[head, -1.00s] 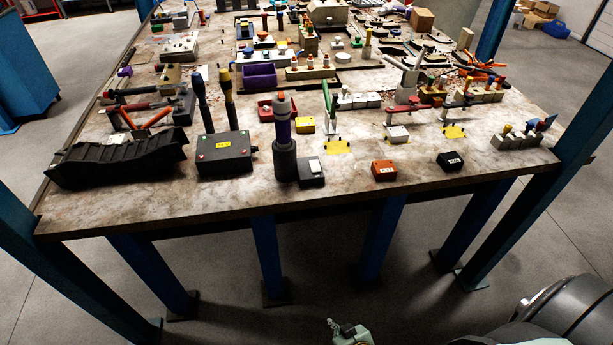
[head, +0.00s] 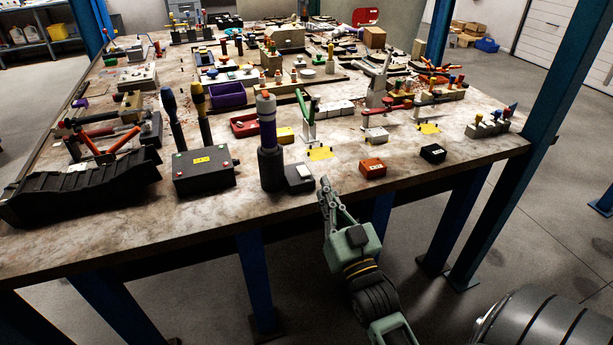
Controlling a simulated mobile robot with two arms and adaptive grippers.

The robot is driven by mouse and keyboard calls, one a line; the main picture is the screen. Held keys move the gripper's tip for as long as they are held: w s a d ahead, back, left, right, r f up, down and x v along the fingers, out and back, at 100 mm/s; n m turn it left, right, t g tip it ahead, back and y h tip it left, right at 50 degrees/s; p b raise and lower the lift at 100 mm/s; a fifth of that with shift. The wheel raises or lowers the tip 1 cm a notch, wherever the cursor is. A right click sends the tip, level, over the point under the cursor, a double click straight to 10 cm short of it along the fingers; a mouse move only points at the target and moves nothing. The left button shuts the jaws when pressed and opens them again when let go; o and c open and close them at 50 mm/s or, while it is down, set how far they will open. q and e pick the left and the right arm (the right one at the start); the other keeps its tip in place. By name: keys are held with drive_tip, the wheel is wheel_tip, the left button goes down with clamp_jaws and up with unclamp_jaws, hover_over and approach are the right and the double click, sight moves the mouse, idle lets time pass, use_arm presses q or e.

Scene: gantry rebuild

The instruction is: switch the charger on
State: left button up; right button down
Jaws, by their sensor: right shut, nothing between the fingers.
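My right gripper (head: 325,183) is shut and empty, reaching up at the table's front edge. Its tips show just right of a small black box with a white top piece (head: 299,178). That box sits against a black round holder (head: 271,168) with a purple and orange-ringed tool (head: 266,120) upright in it. Left of it is a larger black box (head: 190,172) with a yellow label and small red and green spots. No readable marking tells which of these is the charger. The switch's position is too small to tell. My left gripper is not in view.
An orange box (head: 372,169) and a small black box (head: 433,153) lie to the right near the front edge. A black ribbed ramp (head: 85,188) lies at the left. Tools and fixtures crowd the table behind. The front strip of the worn table (head: 235,203) is bare.

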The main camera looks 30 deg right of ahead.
drive_tip(key=shift+w, duration=0.1)
wheel_tip(320, 180, up, 3)
drive_tip(key=p, duration=0.2)
hover_over(303, 171)
drive_tip(key=s, duration=0.4)
drive_tip(key=f, duration=0.2)
drive_tip(key=shift+s+a+f, duration=0.2)
drive_tip(key=shift+s+f, duration=0.05)
drive_tip(key=shift+f, duration=0.7)
